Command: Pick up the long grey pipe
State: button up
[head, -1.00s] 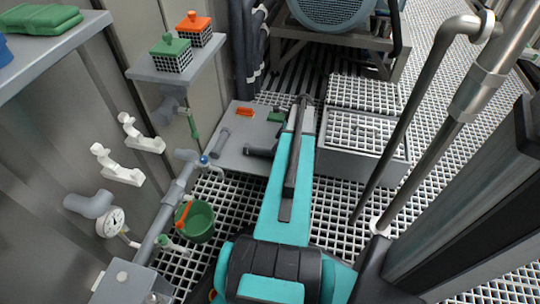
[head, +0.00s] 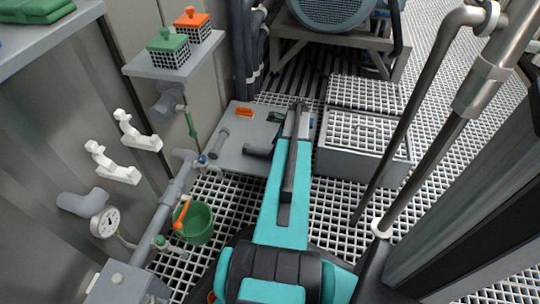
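I cannot tell for certain which of the two is the long grey pipe; the straight one looks the better match. My gripper (head: 299,108) is at the far end of my teal arm, beyond the board's right side. It is apart from the straight pipe. Its fingers are small and seen from behind, so whether they are open is unclear.
An orange piece (head: 244,112) and a green piece (head: 274,117) also lie on the board. A grated grey box (head: 358,165) stands right of my arm. A green bucket (head: 195,223) and wall pipework (head: 178,192) are at left. Tall pipes (head: 424,130) rise at right.

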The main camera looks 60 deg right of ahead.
jog(key=shift+b+x, duration=0.75)
jog(key=shift+x, duration=0.8)
jog(key=c, duration=1.3)
jog(key=shift+r, duration=0.15)
jog(key=shift+r+p, duration=0.9)
jog(key=shift+r, duration=0.15)
jog(key=shift+r+p, duration=0.6)
jog(key=shift+r, duration=0.3)
jog(key=shift+s+a+r+p, duration=0.15)
jog(key=shift+s+a+p, duration=0.7)
jog(key=shift+s+a, duration=1)
jog(key=shift+s+a+r+p, duration=0.15)
jog(key=shift+s+a+p, duration=0.75)
jog(key=shift+s, duration=1.85)
jog(key=shift+s+a+r+p, duration=0.15)
jog(key=shift+s+a+p, duration=0.6)
jog(key=shift+s+a, duration=1.1)
